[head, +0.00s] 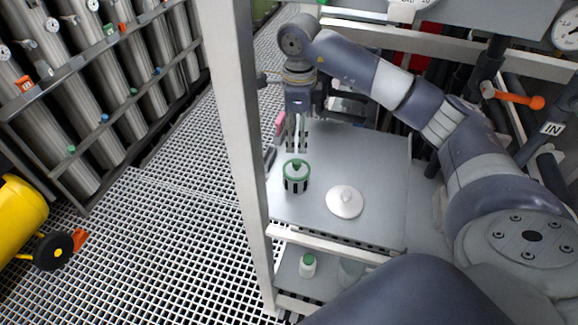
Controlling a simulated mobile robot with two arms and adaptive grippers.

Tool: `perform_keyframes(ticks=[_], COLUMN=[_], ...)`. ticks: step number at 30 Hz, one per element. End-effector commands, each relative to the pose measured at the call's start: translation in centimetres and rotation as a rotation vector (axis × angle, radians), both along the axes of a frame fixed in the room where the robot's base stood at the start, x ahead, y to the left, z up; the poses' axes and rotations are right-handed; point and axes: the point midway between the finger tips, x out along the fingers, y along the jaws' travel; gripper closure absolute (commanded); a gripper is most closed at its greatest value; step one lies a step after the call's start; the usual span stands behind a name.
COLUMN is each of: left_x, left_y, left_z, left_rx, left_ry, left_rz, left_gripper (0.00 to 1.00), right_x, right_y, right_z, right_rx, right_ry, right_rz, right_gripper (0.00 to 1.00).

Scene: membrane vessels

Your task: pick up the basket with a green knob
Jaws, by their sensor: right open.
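The basket with a green knob (296,178) is a small dark, slotted cylinder with a green rim and green knob on top. It stands upright on the grey shelf top (375,185), near the left edge. My right gripper (297,150) points down just above and behind the basket, its fingers open. The fingertips look close to the knob; I cannot tell whether they touch it. My left gripper is not in view.
A white round lid (345,202) with a small knob lies right of the basket. A white frame post (240,150) rises close on the left. A green-capped bottle (307,265) stands on the lower shelf. A pink item (280,123) is behind the gripper.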

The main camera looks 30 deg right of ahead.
Motion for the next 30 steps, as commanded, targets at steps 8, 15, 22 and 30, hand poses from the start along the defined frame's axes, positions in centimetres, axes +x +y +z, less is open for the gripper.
perform_keyframes(ticks=[8, 15, 22, 30], left_x=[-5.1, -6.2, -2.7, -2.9], left_y=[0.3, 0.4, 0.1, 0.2], left_z=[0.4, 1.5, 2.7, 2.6], left_rx=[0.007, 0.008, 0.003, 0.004], left_ry=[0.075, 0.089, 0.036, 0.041], left_rz=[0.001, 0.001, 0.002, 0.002], left_gripper=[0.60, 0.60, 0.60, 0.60], right_x=[-0.1, 0.0, 0.3, 0.3], right_y=[0.0, 0.1, 0.1, 0.1], right_z=[-4.1, -6.2, -9.3, -9.8], right_rx=[0.001, 0.001, 0.002, 0.001], right_ry=[0.004, 0.007, 0.002, 0.001], right_rz=[0.000, 0.001, 0.000, 0.001], right_gripper=[0.55, 0.55, 0.55, 0.55])
